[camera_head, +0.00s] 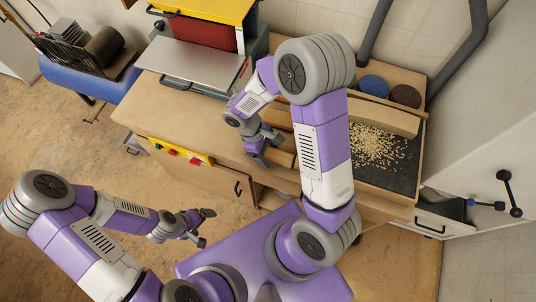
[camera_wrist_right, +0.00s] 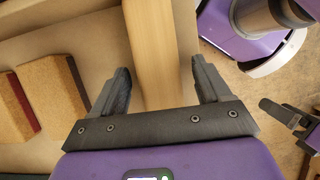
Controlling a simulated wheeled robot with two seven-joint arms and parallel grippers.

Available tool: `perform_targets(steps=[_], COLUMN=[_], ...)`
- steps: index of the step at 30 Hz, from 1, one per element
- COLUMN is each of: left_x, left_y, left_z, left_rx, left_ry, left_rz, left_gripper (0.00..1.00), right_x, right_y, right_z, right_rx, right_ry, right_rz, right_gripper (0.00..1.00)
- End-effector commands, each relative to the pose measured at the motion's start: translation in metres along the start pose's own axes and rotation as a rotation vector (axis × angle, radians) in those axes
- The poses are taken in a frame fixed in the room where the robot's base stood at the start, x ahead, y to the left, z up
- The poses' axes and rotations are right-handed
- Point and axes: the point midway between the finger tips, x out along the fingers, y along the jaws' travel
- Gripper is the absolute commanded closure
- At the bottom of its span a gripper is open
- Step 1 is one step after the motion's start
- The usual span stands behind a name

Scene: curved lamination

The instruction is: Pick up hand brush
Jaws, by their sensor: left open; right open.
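I cannot pick out the hand brush for certain in either view. My right gripper (camera_head: 268,148) is open over the workbench, beside a wooden bar (camera_head: 281,158) near the front edge. In the right wrist view a long pale wooden bar (camera_wrist_right: 155,40) lies between the open fingers of this gripper (camera_wrist_right: 158,78). I cannot tell whether it is part of the brush or whether the fingers touch it. My left gripper (camera_head: 203,228) is open and empty, low in front of the bench. It also shows in the right wrist view (camera_wrist_right: 293,125). My right arm hides part of the bench.
A dark mat (camera_head: 386,178) with scattered wood chips (camera_head: 376,146) lies at the right, below a curved wooden piece (camera_head: 384,113). A machine (camera_head: 202,62) with a yellow top stands at the back left. Two brown blocks (camera_wrist_right: 52,92) show at the wrist view's left.

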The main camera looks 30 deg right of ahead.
Motion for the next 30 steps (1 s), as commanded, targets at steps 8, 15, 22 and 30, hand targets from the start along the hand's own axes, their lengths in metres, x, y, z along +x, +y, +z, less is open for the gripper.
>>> perform_targets(steps=[8,15,22,30], left_x=[0.0,0.0,0.0,-0.007], left_y=[0.0,0.0,0.0,0.003], left_z=[0.0,0.0,0.0,0.0], left_rx=[0.0,0.0,0.0,0.0], left_ry=[0.0,0.001,0.001,0.0], left_rz=[0.0,0.0,0.0,0.0], left_gripper=[0.09,0.09,0.09,0.09], right_x=[0.002,0.001,0.001,-0.015], right_y=[0.0,0.0,0.0,0.001], right_z=[0.0,0.0,0.0,0.006], right_rx=[0.0,0.0,0.0,0.001], right_ry=[0.001,0.001,0.002,0.005], right_rz=[0.0,0.0,0.0,0.002], right_gripper=[0.26,0.63,0.89,0.89])
